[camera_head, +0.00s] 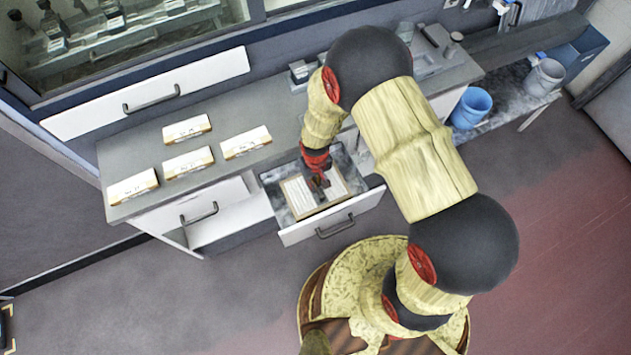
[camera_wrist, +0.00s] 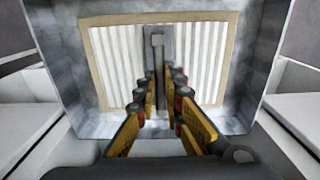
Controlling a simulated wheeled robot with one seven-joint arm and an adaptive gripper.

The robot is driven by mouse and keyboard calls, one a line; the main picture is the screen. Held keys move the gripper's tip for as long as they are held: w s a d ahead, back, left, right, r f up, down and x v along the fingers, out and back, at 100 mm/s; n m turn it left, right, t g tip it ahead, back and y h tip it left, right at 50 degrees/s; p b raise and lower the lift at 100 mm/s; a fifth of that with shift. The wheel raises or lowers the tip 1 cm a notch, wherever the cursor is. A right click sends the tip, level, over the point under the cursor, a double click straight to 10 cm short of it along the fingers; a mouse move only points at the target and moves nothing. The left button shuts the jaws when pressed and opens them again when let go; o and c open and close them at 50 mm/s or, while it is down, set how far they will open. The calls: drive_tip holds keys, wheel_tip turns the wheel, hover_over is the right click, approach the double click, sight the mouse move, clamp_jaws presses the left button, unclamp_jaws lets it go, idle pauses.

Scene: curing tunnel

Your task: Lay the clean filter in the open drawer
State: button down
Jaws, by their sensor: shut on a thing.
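The open drawer (camera_head: 351,211) is pulled out from the counter, with grey inner walls and a white front. A filter (camera_head: 300,197) with white pleats and a tan frame is inside the drawer's outline. In the wrist view the filter (camera_wrist: 112,62) appears within the drawer walls (camera_wrist: 72,115), with a grey bar (camera_wrist: 158,42) across its middle. My gripper (camera_wrist: 163,92) is over the filter, its fingers closed in on the bar. In the head view my gripper (camera_head: 318,180) covers part of the filter. I cannot tell whether the filter touches the drawer bottom.
Several white-and-tan boxes (camera_head: 188,163) lie on the counter (camera_head: 150,205) left of the drawer. A raised white panel (camera_head: 150,95) with a handle is behind them. A blue bucket (camera_head: 471,107) and a grey bucket (camera_head: 545,77) stand at right. The floor at right is clear.

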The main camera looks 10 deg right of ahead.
drive_tip(key=c, duration=1.8)
unclamp_jaws()
drive_tip(key=shift+c, duration=0.2)
wheel_tip(320, 180, up, 12)
